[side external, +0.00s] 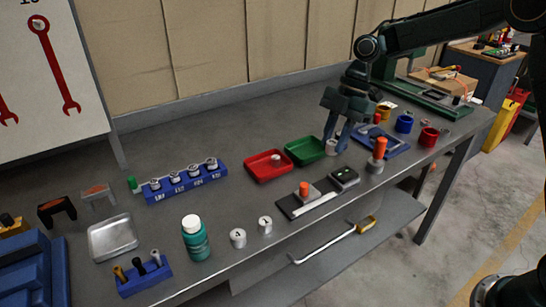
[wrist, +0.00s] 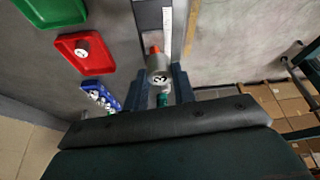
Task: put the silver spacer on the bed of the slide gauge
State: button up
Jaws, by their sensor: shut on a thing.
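My gripper (side external: 334,146) is shut on a silver spacer (side external: 331,147), a short cylinder held above the bench by the green tray's right end. In the wrist view the spacer (wrist: 159,73) sits between the fingers, with a dark mark on its face. The slide gauge (side external: 293,210) lies near the bench's front edge, below and left of my gripper in the side view. It has a dark base, a pale scale strip, an orange knob (side external: 303,188) and a dark display block (side external: 344,177). In the wrist view part of the gauge (wrist: 150,18) shows beyond the spacer, which partly hides it.
A red tray (side external: 251,172) holds a small silver piece; the green tray (side external: 292,152) looks empty. An orange-topped silver cylinder (side external: 376,163) stands right of the gauge. A blue rack (side external: 185,183), a teal bottle (side external: 196,243) and two marked cylinders (side external: 238,238) stand to the left.

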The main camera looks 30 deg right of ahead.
jog(key=shift+f, duration=5.6)
jog(key=shift+f, duration=0.15)
jog(key=o, duration=1)
jog(key=v, duration=1.2)
